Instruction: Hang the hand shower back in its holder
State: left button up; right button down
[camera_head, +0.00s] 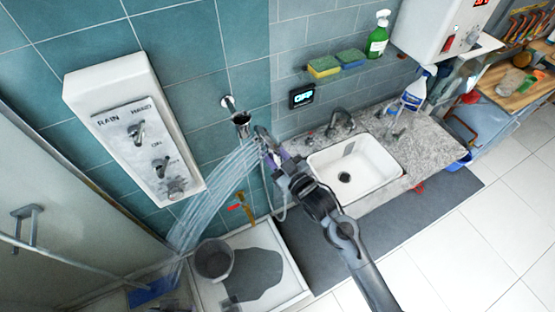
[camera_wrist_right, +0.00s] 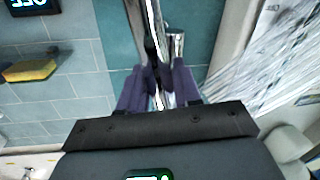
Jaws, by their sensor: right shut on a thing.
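The chrome hand shower (camera_head: 262,135) is held upright near the tiled wall, and water sprays from it down to the left. My right gripper (camera_head: 273,158) is shut on its handle. In the right wrist view the purple fingers (camera_wrist_right: 158,88) close around the chrome hand shower (camera_wrist_right: 148,25). The chrome wall holder (camera_head: 240,118) is just left of the shower head and looks empty; a chrome cylinder (camera_wrist_right: 176,43), likely the holder, shows beside the handle in the wrist view. The hose (camera_head: 282,208) hangs below my gripper. My left gripper is not in view.
The shower panel (camera_head: 135,125) with RAIN/HAND and ON knobs is on the left. A grey bucket (camera_head: 214,260) stands in the shower tray (camera_head: 290,285) by a dark wet patch. The sink (camera_head: 375,160) and counter (camera_head: 440,150) are on the right. A glass screen borders the left.

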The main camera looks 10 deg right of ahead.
jog(key=w+a+r+m+p, duration=0.1)
jog(key=w+a+r+p, duration=0.15)
jog(key=r, duration=0.55)
jog(key=w+a+r+p, duration=0.15)
jog(key=r+p, duration=0.25)
jog(key=r, duration=0.4)
jog(key=w+a+r+m+p, duration=0.1)
jog(key=a+r+p, duration=0.15)
jog(key=r, duration=0.55)
jog(key=w+f+b, duration=0.3)
jog(key=f, duration=0.3)
jog(key=w+a+f+b, duration=0.1)
jog(key=w+f+b, duration=0.2)
jog(key=f, duration=0.3)
jog(key=shift+a+b, duration=0.2)
jog(key=shift+b, duration=0.55)
jog(key=shift+f, duration=0.15)
jog(key=shift+f, duration=0.4)
jog(key=c, duration=0.7)
grip_release()
